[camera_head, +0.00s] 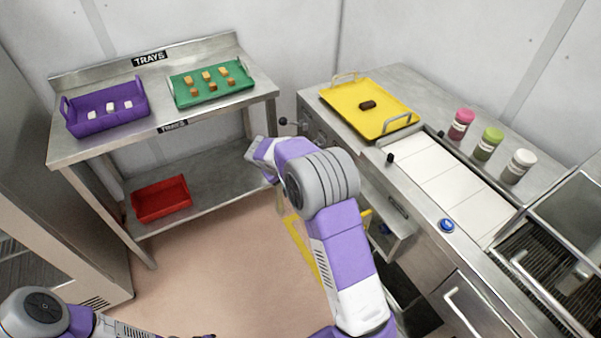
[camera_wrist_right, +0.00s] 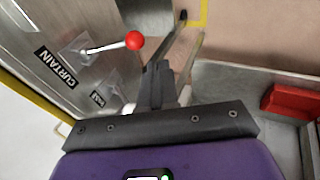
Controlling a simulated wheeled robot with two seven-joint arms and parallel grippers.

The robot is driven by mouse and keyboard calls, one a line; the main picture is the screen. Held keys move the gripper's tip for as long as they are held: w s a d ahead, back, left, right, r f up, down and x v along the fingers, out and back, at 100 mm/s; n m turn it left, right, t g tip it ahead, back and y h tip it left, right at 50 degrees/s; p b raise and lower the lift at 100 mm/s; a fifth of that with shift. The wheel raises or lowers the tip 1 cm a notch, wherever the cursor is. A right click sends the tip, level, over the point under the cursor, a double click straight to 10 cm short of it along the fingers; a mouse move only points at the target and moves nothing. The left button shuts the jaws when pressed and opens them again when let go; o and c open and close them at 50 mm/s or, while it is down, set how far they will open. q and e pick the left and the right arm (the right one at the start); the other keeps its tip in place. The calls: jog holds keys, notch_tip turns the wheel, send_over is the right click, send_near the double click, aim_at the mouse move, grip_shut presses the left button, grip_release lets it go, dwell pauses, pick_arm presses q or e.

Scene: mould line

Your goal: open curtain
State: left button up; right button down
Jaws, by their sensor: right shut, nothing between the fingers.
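In the right wrist view a panel labelled CURTAIN (camera_wrist_right: 57,68) carries a lever with a red ball knob (camera_wrist_right: 134,40). My right gripper (camera_wrist_right: 155,75) is shut and empty, with its fingertips below and slightly right of the red knob in the picture; I see a gap between them. In the head view my right wrist (camera_head: 262,150) reaches the end of the steel counter, and its fingers are hidden. A dark-knobbed lever (camera_head: 284,121) sticks out there; I cannot tell whether it is the same lever. No curtain is identifiable.
A second label (camera_wrist_right: 97,100) and pale lever are partly hidden by my gripper. A steel rack holds a purple tray (camera_head: 73,128), a green tray (camera_head: 178,97) and, below, a red tray (camera_head: 160,199). A yellow tray (camera_head: 395,108) sits on the counter. Floor between is clear.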

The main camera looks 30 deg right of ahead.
jog(key=s+a+r+p, duration=0.1)
jog(key=a+r, duration=0.1)
jog(key=a, duration=0.6)
jog(key=shift+s+r, duration=0.25)
jog(key=shift+r, duration=0.1)
jog(key=s+a+f+g+y, duration=0.1)
jog(key=s+a+f+y, duration=0.2)
jog(key=s+f, duration=0.45)
jog(key=s+a+f+g+y, duration=0.1)
jog(key=s+a+f+y, duration=0.3)
jog(key=f, duration=0.6)
jog(key=s+a+f+m+y, duration=0.1)
jog(key=s+a+f, duration=0.1)
jog(key=s, duration=0.6)
jog(key=s+a+f+m+y, duration=0.1)
jog(key=s+a+f+m, duration=0.1)
jog(key=s, duration=0.7)
notch_tip(320, 180, down, 2)
jog(key=shift+a+y, duration=0.3)
jog(key=shift+a, duration=0.4)
